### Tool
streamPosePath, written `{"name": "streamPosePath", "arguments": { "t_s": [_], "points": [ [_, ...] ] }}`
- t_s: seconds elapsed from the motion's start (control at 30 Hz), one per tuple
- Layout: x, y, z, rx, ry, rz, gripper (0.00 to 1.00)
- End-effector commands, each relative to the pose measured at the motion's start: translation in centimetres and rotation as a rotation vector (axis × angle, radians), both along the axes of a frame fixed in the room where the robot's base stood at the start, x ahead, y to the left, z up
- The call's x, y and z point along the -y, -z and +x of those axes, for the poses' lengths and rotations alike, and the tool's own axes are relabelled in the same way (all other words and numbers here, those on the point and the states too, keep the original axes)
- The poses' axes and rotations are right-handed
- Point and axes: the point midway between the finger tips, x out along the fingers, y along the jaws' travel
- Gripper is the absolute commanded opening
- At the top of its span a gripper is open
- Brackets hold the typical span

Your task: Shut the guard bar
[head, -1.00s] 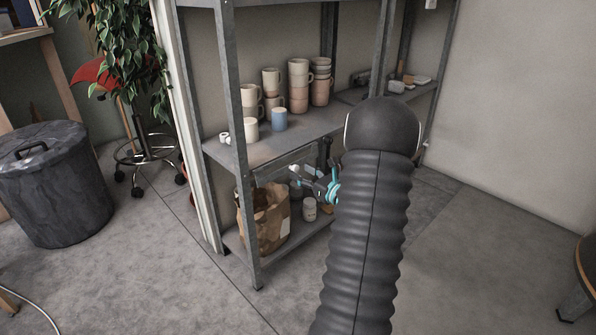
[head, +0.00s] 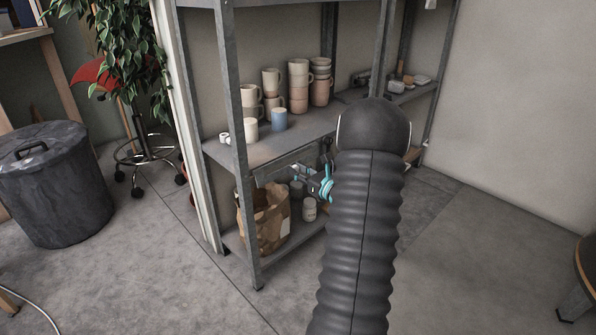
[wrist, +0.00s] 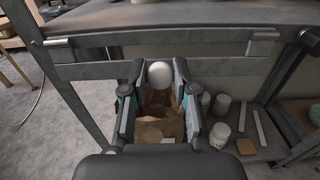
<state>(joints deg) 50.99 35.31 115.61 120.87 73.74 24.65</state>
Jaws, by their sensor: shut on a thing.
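The guard bar (wrist: 220,66) is a grey metal bar running across the shelf front, just under the shelf edge in the wrist view. A round white knob (wrist: 160,74) is at its middle. My gripper (wrist: 157,86) is shut on this knob, with one finger on each side. In the head view the bar (head: 275,170) shows as a thin grey strip under the mug shelf. My gripper (head: 316,183) is beside it, partly hidden by my arm. The bar's right end is hidden there.
The shelf (head: 265,152) above holds several mugs. A brown paper bag (head: 263,222) and a white jar (head: 309,209) stand on the lower shelf. Grey uprights (head: 244,200) flank the bay. Open floor (head: 470,250) lies to the right.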

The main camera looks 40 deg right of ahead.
Motion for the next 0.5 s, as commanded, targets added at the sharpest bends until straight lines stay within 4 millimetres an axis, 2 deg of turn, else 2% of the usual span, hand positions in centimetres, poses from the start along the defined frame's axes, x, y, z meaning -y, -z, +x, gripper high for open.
{"name": "streamPosePath", "arguments": {
  "t_s": [0.27,0.5],
  "points": [
    [0.0,-1.1,-0.2,-0.089,0.000,-0.008,0.00],
    [0.1,-2.4,-0.5,-0.274,0.002,-0.025,0.00]
  ]
}}
